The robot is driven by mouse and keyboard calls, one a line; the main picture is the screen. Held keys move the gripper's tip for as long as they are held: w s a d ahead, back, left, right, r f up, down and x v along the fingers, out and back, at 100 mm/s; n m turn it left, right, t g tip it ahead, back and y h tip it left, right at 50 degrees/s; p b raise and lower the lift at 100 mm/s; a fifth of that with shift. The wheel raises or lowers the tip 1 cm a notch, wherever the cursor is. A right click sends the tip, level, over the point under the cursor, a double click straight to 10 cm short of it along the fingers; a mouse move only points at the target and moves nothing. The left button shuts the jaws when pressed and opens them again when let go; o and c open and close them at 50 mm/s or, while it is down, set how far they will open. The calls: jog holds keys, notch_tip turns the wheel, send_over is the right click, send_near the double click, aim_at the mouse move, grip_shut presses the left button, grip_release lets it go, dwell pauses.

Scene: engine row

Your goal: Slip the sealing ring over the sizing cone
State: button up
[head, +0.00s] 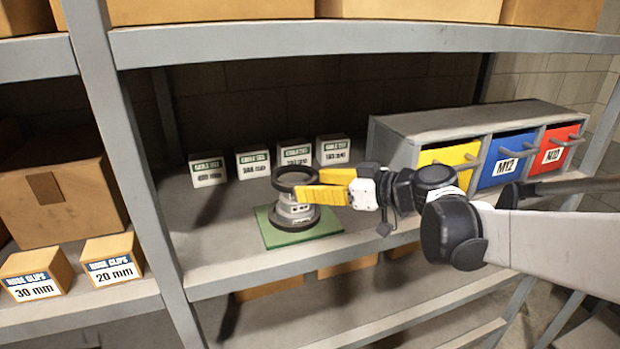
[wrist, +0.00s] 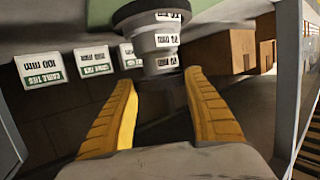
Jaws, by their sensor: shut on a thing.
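The black sealing ring (head: 274,182) is at the tips of my gripper's yellow fingers (head: 309,185) in the head view. It lies roughly flat at the top of the grey stepped sizing cone (head: 293,212). I cannot tell whether it is around the cone's tip or just above it. The cone stands upright on a green plate (head: 325,226). In the wrist view, which is upside down, the cone (wrist: 154,42) shows with printed size labels just beyond my fingertips (wrist: 158,77). The ring cannot be made out clearly there.
Several small white cable-tie boxes (head: 207,170) stand behind the cone on the grey shelf (head: 225,268). A bin rack (head: 440,122) with yellow, blue and red drawers stands to the right. A shelf post (head: 125,140) rises to the left. Cardboard boxes sit beyond it.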

jog(key=o, duration=1.2)
jog(key=shift+o, duration=0.2)
jog(key=shift+d, duration=0.1)
jog(key=v, duration=1.2)
